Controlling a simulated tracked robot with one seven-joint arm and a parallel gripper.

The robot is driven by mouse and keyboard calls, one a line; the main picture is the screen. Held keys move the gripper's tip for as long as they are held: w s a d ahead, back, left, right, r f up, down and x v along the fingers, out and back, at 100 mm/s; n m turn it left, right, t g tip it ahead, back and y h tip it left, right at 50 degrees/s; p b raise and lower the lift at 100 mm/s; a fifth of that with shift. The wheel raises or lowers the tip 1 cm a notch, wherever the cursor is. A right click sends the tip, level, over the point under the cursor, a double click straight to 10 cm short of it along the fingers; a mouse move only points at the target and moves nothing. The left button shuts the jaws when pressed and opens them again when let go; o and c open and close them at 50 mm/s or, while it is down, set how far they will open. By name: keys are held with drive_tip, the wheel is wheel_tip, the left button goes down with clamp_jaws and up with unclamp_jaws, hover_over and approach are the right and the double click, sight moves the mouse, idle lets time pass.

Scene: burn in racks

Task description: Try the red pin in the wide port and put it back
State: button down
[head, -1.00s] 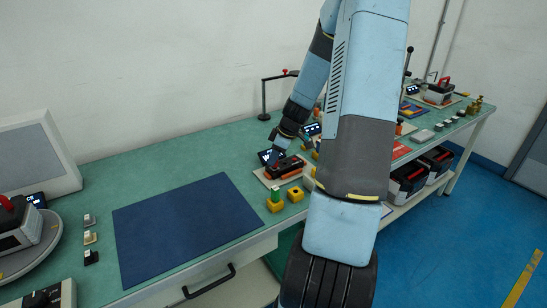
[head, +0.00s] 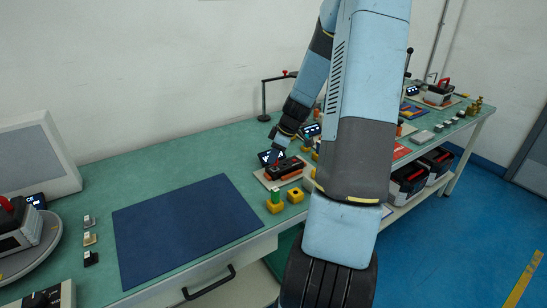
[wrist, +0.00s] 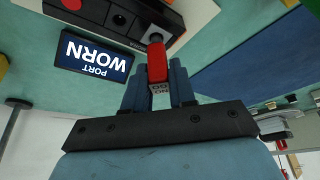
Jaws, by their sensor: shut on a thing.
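My gripper (wrist: 158,92) is shut on a red pin (wrist: 157,64), one blue finger on each side. The pin's dark tip points at the black port block (wrist: 118,17), near one end of its row of openings; whether the tip is inside an opening or just above it cannot be told. The port block (head: 284,169) sits on a pale base plate. Beside it a small screen (wrist: 92,55) reads "PORT WORN", upside down in the wrist view. In the head view my gripper (head: 276,157) is small, over the block's left part.
A yellow block with a green pin (head: 275,202) and a yellow block with a hole (head: 295,195) stand in front of the base plate. A dark blue mat (head: 185,228) lies bare to the left. A thin black stand (head: 264,100) rises behind.

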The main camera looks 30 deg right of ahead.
drive_tip(key=shift+r, duration=2.85)
